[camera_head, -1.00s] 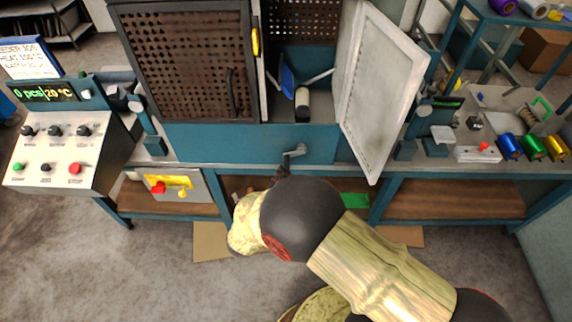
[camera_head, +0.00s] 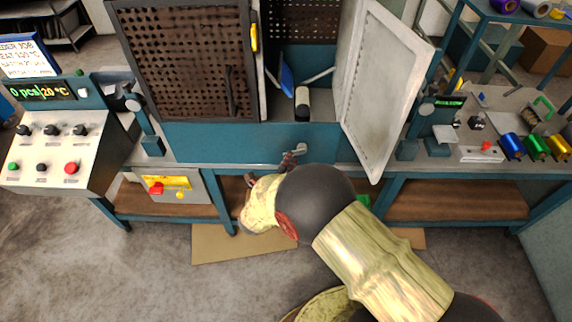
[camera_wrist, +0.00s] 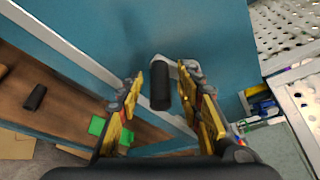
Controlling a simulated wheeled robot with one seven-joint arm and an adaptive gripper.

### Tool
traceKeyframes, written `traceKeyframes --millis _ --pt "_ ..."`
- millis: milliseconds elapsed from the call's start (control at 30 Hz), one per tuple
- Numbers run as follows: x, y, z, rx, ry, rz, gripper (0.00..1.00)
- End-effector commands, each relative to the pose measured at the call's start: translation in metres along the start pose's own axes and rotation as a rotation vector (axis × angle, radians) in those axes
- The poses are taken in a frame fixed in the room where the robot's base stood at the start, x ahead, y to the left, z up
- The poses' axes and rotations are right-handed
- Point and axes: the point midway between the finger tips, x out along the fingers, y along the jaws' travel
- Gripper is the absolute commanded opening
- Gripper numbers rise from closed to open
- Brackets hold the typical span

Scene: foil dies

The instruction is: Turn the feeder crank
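The feeder crank (camera_head: 300,149) is a small grey lever on the blue front panel of the machine. In the wrist view its black handle (camera_wrist: 160,88) points towards the camera, and its grey arm runs behind it to the blue panel. My gripper (camera_wrist: 162,76) is open, with one yellow-padded finger on each side of the handle. A gap shows between the handle and each finger. In the head view my gripper (camera_head: 284,168) is just at the crank, and my arm partly covers it.
The perforated left door (camera_head: 190,65) is shut or nearly so; the white right door (camera_head: 380,90) stands open beside the crank. A control panel (camera_head: 55,150) is at left, coloured foil rolls (camera_head: 535,146) at right. A shelf (camera_head: 455,200) runs beneath.

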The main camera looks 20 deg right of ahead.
Motion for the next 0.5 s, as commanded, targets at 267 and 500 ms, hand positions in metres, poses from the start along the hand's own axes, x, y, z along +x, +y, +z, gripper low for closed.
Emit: traceKeyframes --millis 267,500 --pt "-0.0004 0.0001 0.0 0.0 0.0 0.0 0.25" --pt "-0.0005 0.0002 0.0 0.0 0.0 0.001 0.12"
